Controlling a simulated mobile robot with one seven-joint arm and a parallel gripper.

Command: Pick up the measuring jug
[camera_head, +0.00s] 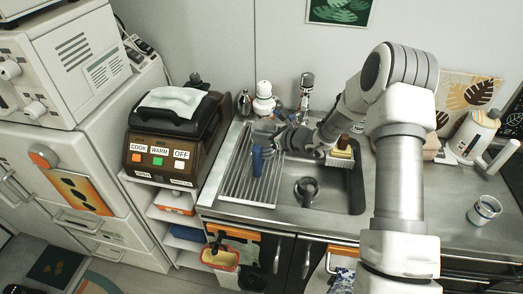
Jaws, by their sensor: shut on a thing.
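My arm reaches from the right over the sink, and my gripper (281,128) is at the back of the draining rack. It is shut on a small greyish thing (264,129), which I take to be the measuring jug. The jug is small and partly covered by the fingers, so its handle and spout cannot be made out. It is above the rack's far part; whether it touches the rack I cannot tell. A blue object (258,161) shows just below it, over the ribbed draining rack (236,182).
The sink basin (338,196) lies right of the rack. A white bottle (263,92) and the tap (306,88) stand close behind my gripper. A brown cooker (163,140) is at the left.

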